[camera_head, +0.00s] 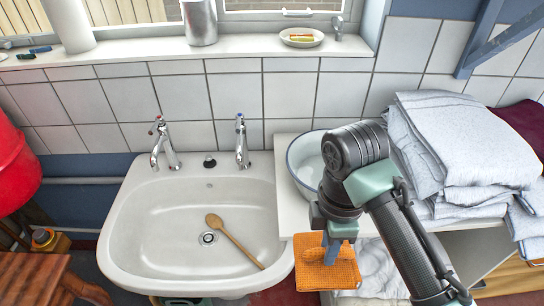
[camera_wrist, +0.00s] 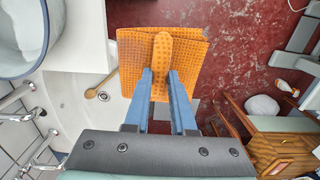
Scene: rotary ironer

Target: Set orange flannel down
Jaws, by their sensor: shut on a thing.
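The orange flannel (camera_head: 340,272) hangs from my gripper (camera_head: 335,243), just right of the white sink (camera_head: 125,245) and in front of the white counter (camera_head: 285,160). In the wrist view the flannel (camera_wrist: 190,65) is a folded, waffle-textured square with a raised ridge. The blue fingers of my gripper (camera_wrist: 160,75) are shut on that ridge. In the head view my arm hides part of the counter and of the cloth. I cannot tell exactly how high the flannel is above what lies below it.
A wooden spoon (camera_head: 230,240) lies in the sink, below two taps. An enamel bowl (camera_head: 303,178) stands on the counter. Stacked grey towels (camera_head: 460,140) stand at the right. A wooden stool (camera_head: 45,280) is at lower left. Red floor (camera_wrist: 250,40) shows beyond the flannel.

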